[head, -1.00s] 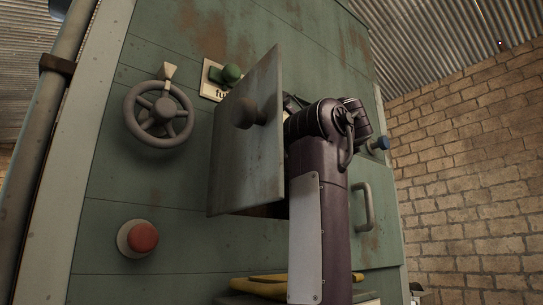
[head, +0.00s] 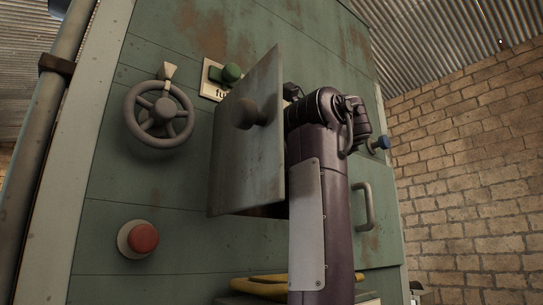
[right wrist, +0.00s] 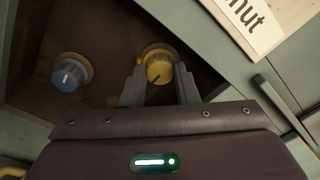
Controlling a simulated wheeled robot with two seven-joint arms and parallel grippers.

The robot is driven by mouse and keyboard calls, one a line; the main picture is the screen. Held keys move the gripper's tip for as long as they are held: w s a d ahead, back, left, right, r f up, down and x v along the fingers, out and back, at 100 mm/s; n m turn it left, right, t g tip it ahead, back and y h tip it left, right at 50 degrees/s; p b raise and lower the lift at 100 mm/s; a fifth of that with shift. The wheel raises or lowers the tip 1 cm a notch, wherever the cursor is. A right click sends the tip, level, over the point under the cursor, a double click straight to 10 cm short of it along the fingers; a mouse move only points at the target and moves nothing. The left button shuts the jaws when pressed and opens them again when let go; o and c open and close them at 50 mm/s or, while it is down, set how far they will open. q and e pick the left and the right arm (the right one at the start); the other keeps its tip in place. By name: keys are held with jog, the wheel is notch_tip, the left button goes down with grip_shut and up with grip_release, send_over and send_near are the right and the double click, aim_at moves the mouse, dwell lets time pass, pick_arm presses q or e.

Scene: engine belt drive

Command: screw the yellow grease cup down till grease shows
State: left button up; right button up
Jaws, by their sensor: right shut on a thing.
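The yellow grease cup (right wrist: 160,67), a round knob with a dark line on its face, sits inside a dark recess in the right wrist view. My right gripper (right wrist: 160,80) is shut on it, with one grey finger on each side. A small orange spot (right wrist: 140,61) shows beside the cup's upper left edge; I cannot tell whether it is grease. In the head view the recess, the cup and my right fingers are hidden behind the open door (head: 235,165) and my right arm. My left gripper is in neither view.
A blue cup (right wrist: 70,73) sits left of the yellow one in the recess. On the green housing are a handwheel (head: 158,114), a red button (head: 138,239), a green knob (head: 231,73) and a grey handle (head: 363,206). The open door stands close left of my arm.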

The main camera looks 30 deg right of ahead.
jog(key=shift+s+d+r, duration=0.1)
jog(key=shift+s+r, duration=0.05)
jog(key=shift+r, duration=0.1)
jog(key=o, duration=1)
jog(key=shift+w+f, duration=0.2)
jog(key=shift+w, duration=0.15)
jog(key=shift+c, duration=0.2)
jog(key=shift+s, duration=0.1)
jog(key=s+b, duration=0.5)
jog(key=s, duration=0.2)
jog(key=shift+s, duration=0.4)
jog(key=shift+w, duration=0.15)
